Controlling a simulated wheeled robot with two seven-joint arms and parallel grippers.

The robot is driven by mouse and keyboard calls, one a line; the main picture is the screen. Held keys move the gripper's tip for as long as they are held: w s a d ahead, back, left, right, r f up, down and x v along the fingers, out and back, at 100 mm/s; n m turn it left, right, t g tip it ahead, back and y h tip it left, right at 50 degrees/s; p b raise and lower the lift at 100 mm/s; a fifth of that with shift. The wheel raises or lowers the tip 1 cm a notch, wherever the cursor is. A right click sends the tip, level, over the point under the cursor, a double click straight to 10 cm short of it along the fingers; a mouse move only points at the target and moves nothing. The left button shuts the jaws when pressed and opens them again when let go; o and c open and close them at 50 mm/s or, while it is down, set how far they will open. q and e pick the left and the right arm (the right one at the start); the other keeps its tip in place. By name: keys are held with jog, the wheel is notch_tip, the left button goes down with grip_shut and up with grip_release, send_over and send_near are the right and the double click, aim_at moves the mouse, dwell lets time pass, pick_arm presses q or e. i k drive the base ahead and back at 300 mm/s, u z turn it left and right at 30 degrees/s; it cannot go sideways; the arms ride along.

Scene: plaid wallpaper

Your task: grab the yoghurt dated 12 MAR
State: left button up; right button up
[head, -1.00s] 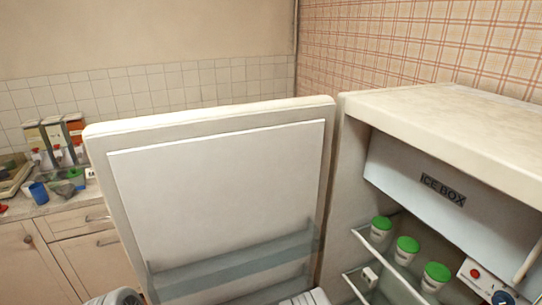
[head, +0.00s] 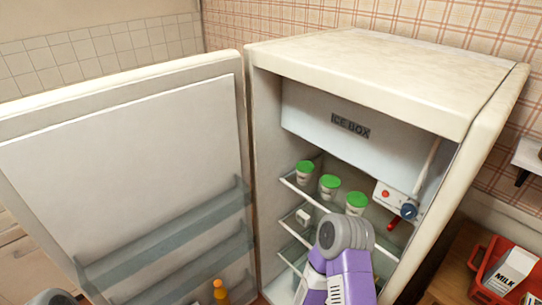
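Three white yoghurt pots with green lids stand in a row on the top glass shelf (head: 292,181) of the open fridge: a left pot (head: 305,175), a middle pot (head: 329,187) and a right pot (head: 356,204). Their labels are too small to read, so I cannot tell which one says 12 MAR. A purple and grey part of my arm rises in front of the lower shelves, below the right pot. No gripper fingers show in the view.
The fridge door (head: 125,160) stands wide open on the left. An ice box (head: 350,125) hangs above the pots, with a control panel (head: 396,199) to their right. An orange bottle (head: 220,291) is at the door's lower part. A red crate (head: 478,262) holds a milk carton (head: 512,270) at right.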

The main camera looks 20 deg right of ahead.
aim_at(305, 168)
jog(key=u, duration=2.2)
jog(key=k, duration=0.9)
jog(key=z, duration=1.25)
jog(key=i, duration=0.5)
